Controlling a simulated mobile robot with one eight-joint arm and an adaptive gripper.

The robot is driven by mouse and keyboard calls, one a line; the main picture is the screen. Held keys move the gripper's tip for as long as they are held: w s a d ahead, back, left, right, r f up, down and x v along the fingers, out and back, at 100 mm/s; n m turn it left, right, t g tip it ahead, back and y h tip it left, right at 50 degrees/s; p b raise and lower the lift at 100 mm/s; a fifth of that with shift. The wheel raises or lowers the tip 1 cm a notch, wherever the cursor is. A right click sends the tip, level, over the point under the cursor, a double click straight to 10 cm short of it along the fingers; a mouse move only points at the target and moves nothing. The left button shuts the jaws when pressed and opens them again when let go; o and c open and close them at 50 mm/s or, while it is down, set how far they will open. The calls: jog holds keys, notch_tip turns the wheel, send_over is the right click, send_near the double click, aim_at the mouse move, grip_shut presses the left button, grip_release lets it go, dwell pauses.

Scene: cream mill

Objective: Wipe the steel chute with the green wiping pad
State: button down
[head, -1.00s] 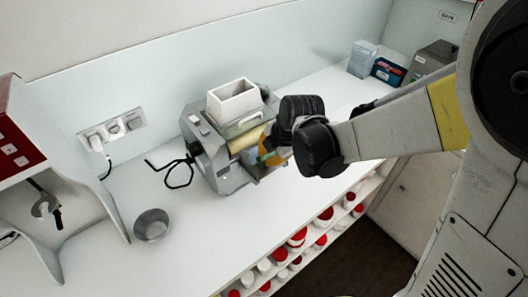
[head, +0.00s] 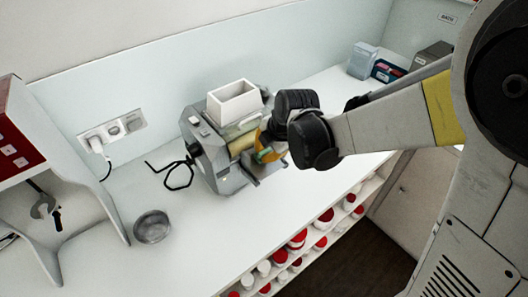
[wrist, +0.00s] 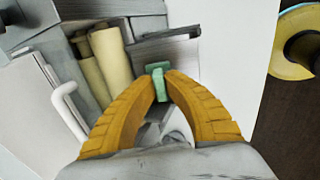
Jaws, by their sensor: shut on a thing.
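The green wiping pad (wrist: 158,82) is held between the orange fingertips of my gripper (wrist: 159,76) in the wrist view. The steel chute (wrist: 168,48) appears as a grey plate beside the cream rollers (wrist: 110,58), just beyond the pad. I cannot tell whether the pad touches it. In the head view the chute (head: 271,166) shows low at the mill's front, partly behind my gripper.
A white hopper (head: 235,101) tops the mill. A metal bowl (head: 152,227) stands on the white counter (head: 205,232) to the left. A socket (head: 112,130) is on the wall. Shelves with red and white jars (head: 297,240) run below the counter's front edge.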

aim_at(268, 166)
jog(key=s+d+f, duration=0.1)
jog(key=s+b, duration=0.1)
jog(key=shift+s+d+f, duration=0.3)
jog(key=shift+d+f, duration=0.05)
jog(key=shift+w+a+r+p, duration=0.25)
jog(key=shift+w+a+r, duration=0.3)
jog(key=shift+w, duration=0.3)
jog(key=shift+w+a+r+p, duration=0.2)
jog(key=shift+w+a+r, duration=0.35)
jog(key=shift+w, duration=0.25)
jog(key=shift+s+d+f+b, duration=0.3)
jog(key=shift+s+d+f, duration=0.05)
jog(key=shift+s, duration=0.2)
jog(key=shift+s+d+f+b, duration=0.25)
jog(key=shift+s+d+f, duration=0.15)
jog(key=shift+s, duration=0.2)
jog(key=shift+s+d+f+b, duration=0.3)
jog(key=shift+s+d, duration=0.05)
jog(key=shift+s, duration=0.2)
jog(key=shift+r, duration=0.1)
notch_tip(268, 166, up, 8)
jog(key=p, duration=0.6)
jog(key=shift+s+d+f, duration=0.25)
jog(key=shift+s+d, duration=0.1)
jog(key=shift+s, duration=0.1)
